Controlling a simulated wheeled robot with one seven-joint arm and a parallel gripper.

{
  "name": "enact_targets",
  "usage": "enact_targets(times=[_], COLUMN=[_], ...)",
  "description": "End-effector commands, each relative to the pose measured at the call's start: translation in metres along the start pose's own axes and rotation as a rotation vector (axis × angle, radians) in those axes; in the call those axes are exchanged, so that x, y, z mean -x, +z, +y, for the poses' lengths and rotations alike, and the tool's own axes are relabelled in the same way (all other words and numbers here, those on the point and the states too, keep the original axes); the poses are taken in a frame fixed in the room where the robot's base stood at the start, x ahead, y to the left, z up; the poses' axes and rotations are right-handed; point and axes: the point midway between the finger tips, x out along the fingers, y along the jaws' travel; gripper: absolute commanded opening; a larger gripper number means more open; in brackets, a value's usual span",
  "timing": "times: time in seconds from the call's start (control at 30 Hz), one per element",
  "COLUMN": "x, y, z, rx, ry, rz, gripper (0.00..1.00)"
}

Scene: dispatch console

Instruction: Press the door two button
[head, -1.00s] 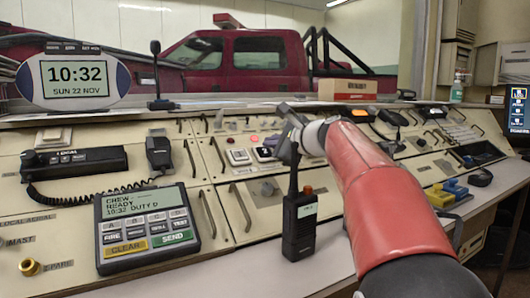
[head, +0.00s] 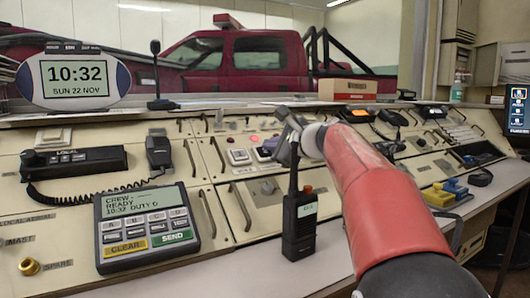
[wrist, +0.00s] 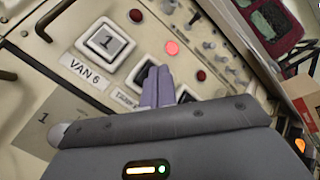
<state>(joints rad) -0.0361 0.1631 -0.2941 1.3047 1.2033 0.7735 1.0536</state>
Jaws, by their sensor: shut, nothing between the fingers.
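A lit red lamp (wrist: 171,48), dark red lamps and toggle switches (wrist: 208,46) lie close beyond the buttons. A black handheld radio (head: 299,225) stands upright at the console's front, below my wrist. A keypad unit (head: 147,227) is at left. Drawer handles project nearby.

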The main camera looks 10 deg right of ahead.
Motion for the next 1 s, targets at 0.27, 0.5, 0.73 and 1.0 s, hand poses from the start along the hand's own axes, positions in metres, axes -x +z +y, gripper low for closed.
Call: enact_targets(times=[0.27, 0.5, 0.73, 1.0], x=[-0.0009, -0.0028, -0.0048, -0.0074], y=[-0.0007, -0.0022, -0.0038, -0.0059], z=[0.0007, 0.0022, 0.0036, 0.0056], rx=[0.0, 0.0, 0.0, 0.0], ry=[0.0, 0.0, 0.0, 0.001], rz=[0.0, 0.0, 0.0, 0.001], gripper=[0.0, 0.0, 0.0, 0.0])
